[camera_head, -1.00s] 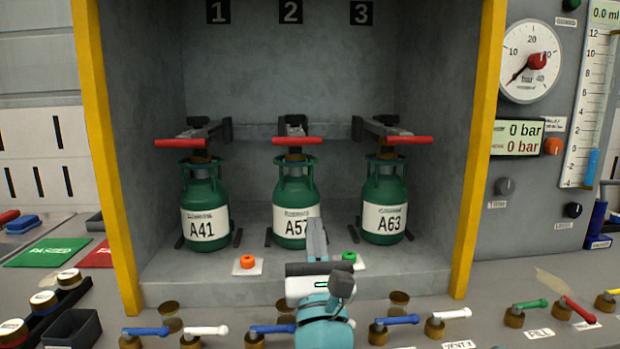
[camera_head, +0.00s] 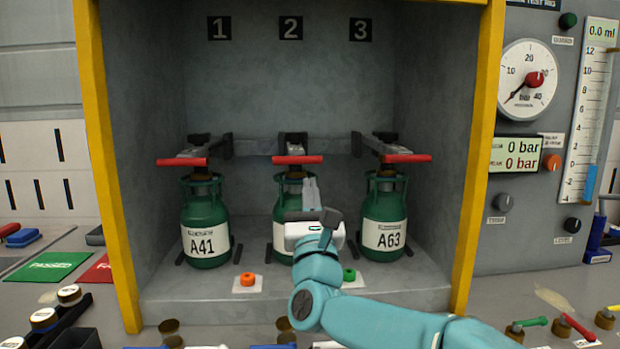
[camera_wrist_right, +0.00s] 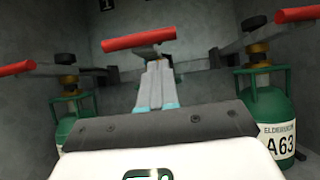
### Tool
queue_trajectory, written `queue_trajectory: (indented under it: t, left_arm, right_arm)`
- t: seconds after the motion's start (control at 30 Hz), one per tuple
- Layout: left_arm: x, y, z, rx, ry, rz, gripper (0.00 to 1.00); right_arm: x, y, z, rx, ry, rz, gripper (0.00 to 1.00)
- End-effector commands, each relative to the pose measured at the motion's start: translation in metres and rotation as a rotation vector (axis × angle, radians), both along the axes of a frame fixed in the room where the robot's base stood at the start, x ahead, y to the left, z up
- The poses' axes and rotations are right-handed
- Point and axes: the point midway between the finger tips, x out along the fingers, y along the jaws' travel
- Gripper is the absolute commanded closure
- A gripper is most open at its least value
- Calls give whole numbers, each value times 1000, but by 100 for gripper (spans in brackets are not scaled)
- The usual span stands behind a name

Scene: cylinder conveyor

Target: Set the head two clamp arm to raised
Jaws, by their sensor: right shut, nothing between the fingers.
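The head two clamp arm has a red crossbar handle (camera_head: 297,160) under the number 2 plate. It lies level above the middle green cylinder (camera_head: 287,232), at about the same height as its neighbours. My right gripper (camera_head: 311,184) is shut and empty, in front of the middle cylinder, with its fingertips just below the red handle and apart from it in the picture. It hides the cylinder's label. In the right wrist view the fingers (camera_wrist_right: 155,88) point up toward the red handle (camera_wrist_right: 138,39). My left gripper is not in view.
Cylinders A41 (camera_head: 205,232) and A63 (camera_head: 384,222) stand on either side under clamp handles one (camera_head: 182,161) and three (camera_head: 407,158). Orange (camera_head: 247,279) and green (camera_head: 349,274) buttons sit in front. Yellow posts (camera_head: 108,170) frame the bay. The upper bay is clear.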

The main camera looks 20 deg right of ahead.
Motion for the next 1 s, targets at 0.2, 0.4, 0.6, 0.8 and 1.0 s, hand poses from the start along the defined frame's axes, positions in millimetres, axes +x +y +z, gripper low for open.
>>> queue_trajectory:
  t: [0.2, 0.4, 0.6, 0.8, 1.0]
  left_arm:
    - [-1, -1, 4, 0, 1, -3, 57]
    - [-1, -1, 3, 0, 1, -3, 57]
    - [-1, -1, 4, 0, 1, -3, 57]
    - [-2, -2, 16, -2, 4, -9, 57]
    - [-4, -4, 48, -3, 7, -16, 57]
  right_arm:
    - [3, -1, 19, 0, 1, 0, 100]
    - [3, -1, 20, 1, 1, 1, 100]
    - [3, -1, 21, 1, 2, 1, 100]
    - [2, 0, 35, 9, 27, 2, 100]
    - [1, 0, 68, 32, 103, 2, 100]
